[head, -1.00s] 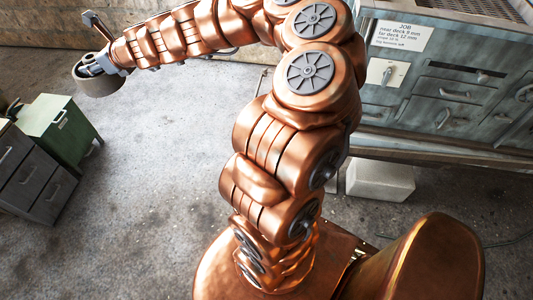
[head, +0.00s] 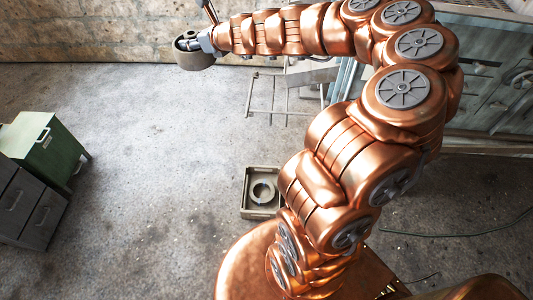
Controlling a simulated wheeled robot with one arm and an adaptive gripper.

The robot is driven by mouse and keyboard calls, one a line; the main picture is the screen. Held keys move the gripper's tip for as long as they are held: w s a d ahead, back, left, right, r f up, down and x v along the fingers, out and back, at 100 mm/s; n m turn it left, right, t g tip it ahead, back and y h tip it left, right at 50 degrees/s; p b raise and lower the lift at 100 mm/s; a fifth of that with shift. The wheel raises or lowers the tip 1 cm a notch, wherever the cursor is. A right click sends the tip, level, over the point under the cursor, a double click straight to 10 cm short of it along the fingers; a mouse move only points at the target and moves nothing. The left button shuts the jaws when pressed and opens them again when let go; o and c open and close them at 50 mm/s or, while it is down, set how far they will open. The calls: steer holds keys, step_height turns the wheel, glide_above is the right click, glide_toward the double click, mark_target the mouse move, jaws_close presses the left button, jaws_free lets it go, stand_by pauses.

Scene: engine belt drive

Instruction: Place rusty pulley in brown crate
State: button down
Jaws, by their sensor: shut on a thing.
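My gripper (head: 190,43) is at the upper left, shut on a round, dull grey-brown pulley (head: 195,61). It holds the pulley up in the air, well above the floor. The pulley's rust is hard to make out at this size. A small brownish open crate (head: 260,213) sits on the floor near the middle, close to my base. A pale ring-shaped part (head: 263,191) lies inside it. The gripper is far from the crate, up and to its left in the picture. My arm covers the crate's right edge.
A green cabinet (head: 50,150) and grey drawers (head: 40,212) stand at the left. A thin metal rack (head: 270,95) stands behind the crate. A grey workbench (head: 490,95) is at the right, partly behind my arm. The floor left of the crate is clear.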

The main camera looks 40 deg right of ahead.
steer(key=s+d+f+n+y+b, duration=0.15)
steer(key=d+f+b, duration=0.35)
steer(key=f, duration=1)
steer(key=s+d+f+g+b, duration=0.15)
steer(key=d+f+b, duration=0.4)
steer(key=f, duration=0.95)
steer(key=s+d+f+n+t+y+b, duration=0.1)
steer(key=s+d+f+b, duration=0.15)
steer(key=f+b, duration=0.9)
steer(key=shift+n+g+y, duration=0.25)
steer(key=shift+g+y, duration=0.1)
steer(key=shift+g, duration=0.1)
steer(key=s+d+f+b, duration=0.1)
steer(key=s+f+b, duration=0.4)
steer(key=f, duration=1)
steer(key=s+d+f+b, duration=0.2)
steer(key=s+f+b, duration=0.3)
steer(key=f, duration=1)
steer(key=s+d+f+b, duration=0.2)
steer(key=s+f+b, duration=0.4)
steer(key=f, duration=0.9)
steer(key=shift+d+f+b, duration=0.15)
steer(key=shift+b, duration=0.45)
steer(key=w+d+r+b+x, duration=0.1)
steer(key=b+x, duration=0.6)
steer(key=x, duration=0.8)
steer(key=shift+w, duration=0.55)
steer(key=shift+f+b, duration=0.5)
steer(key=c, duration=0.7)
jaws_free()
